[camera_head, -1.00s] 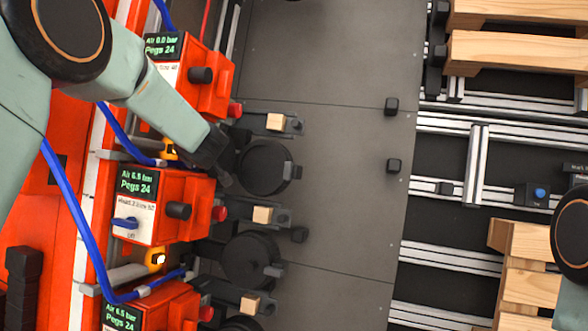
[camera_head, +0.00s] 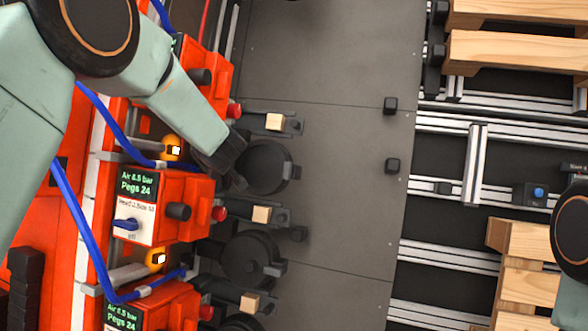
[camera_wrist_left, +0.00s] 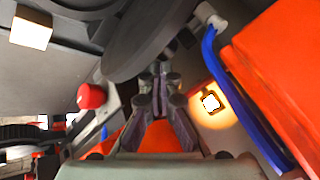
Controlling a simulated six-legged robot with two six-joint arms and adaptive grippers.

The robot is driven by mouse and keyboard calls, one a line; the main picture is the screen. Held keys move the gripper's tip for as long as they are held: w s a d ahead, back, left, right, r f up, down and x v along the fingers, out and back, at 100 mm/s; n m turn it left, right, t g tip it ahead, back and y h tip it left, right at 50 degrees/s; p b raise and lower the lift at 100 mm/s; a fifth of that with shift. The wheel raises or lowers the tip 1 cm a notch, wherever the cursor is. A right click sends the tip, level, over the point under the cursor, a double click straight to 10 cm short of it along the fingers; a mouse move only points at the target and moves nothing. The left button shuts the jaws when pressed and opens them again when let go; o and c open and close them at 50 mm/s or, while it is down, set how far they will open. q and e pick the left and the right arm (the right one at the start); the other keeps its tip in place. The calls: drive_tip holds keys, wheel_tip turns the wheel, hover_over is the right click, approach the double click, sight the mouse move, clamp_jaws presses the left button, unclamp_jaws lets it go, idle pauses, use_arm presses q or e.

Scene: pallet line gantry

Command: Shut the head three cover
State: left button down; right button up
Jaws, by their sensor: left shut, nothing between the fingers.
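Red head boxes stand in a column at the left. The middle box (camera_head: 147,207) has a green-lettered display and a small label too fine to read surely. A round black disc-shaped cover (camera_head: 265,167) lies up and right of it; another black disc (camera_head: 250,258) is lower. My left gripper (camera_head: 238,181) is shut and empty, at the left rim of the upper disc; I cannot tell whether it touches. In the left wrist view the shut fingers (camera_wrist_left: 161,78) point to just below a large dark disc (camera_wrist_left: 145,42). My right gripper is out of view.
Blue hoses (camera_head: 108,118) run by the boxes. Yellow lit lamps (camera_head: 172,148), red knobs (camera_head: 219,214) and wood blocks (camera_head: 262,214) surround the heads. The grey plate (camera_head: 330,60) is mostly clear. Wooden pallets (camera_head: 515,55) are at the right.

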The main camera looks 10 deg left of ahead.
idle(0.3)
use_arm(q)
drive_tip(key=shift+w+d+f+p, duration=0.1)
drive_tip(key=shift+d+p, duration=0.4)
drive_tip(key=shift+d, duration=0.55)
drive_tip(key=shift+w+d+f+p, duration=0.1)
drive_tip(key=shift+d+p, duration=0.4)
drive_tip(key=shift+d, duration=0.5)
drive_tip(key=shift+w+d+f, duration=0.15)
drive_tip(key=shift+w+d, duration=0.1)
drive_tip(key=shift+d, duration=0.4)
drive_tip(key=shift+w+d+f, duration=0.15)
drive_tip(key=shift+w+d, duration=0.05)
drive_tip(key=shift+d, duration=0.4)
drive_tip(key=shift+w+d+f, duration=0.15)
drive_tip(key=shift+w+d, duration=0.1)
drive_tip(key=shift+d, duration=0.4)
